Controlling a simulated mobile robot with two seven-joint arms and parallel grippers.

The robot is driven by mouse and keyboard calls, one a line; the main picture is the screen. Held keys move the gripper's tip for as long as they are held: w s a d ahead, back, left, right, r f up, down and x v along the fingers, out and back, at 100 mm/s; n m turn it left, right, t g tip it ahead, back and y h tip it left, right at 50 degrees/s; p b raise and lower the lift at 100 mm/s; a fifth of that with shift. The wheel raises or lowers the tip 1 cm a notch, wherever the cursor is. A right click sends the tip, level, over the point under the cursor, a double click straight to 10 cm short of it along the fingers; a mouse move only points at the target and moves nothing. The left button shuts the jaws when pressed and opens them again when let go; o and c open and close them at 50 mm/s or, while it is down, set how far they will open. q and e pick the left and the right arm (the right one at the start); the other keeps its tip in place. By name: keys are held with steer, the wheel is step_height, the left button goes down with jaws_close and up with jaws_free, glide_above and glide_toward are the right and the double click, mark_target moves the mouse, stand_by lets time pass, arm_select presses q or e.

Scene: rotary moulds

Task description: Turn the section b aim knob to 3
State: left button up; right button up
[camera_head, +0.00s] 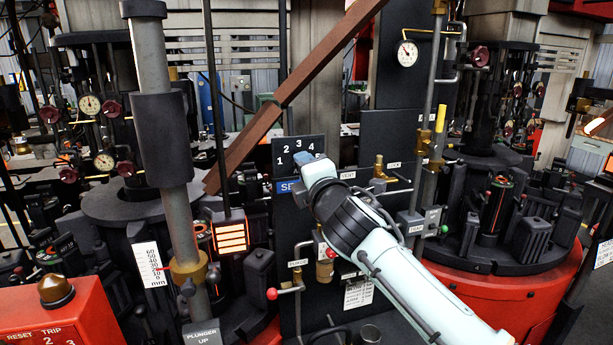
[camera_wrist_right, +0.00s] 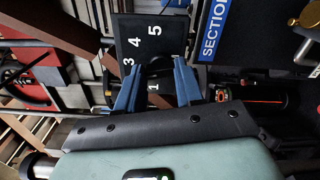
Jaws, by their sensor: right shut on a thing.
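My right gripper (camera_head: 304,158) reaches the plate's lower part from the lower right. Its two blue fingers (camera_wrist_right: 156,68) stand in front of the plate, shut on the aim knob. The knob is hidden by the gripper in the head view and barely visible between the fingers, so its pointing direction cannot be told. My left gripper is out of view.
A brown slanted beam (camera_head: 290,95) passes just left of the plate. Below are a small valve (camera_head: 275,293) with a red ball and pipes. A grey vertical column (camera_head: 165,120) stands left, and a pipe with yellow fittings (camera_head: 437,135) stands right.

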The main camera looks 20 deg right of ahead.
steer(key=shift+m+b, duration=0.45)
steer(key=shift+m, duration=0.75)
steer(key=o, duration=1)
steer(key=shift+o, duration=0.2)
steer(key=shift+s, duration=0.1)
steer(key=s+b, duration=0.4)
steer(key=s, duration=0.9)
steer(key=shift+d+b, duration=0.2)
steer(key=shift+b, duration=0.2)
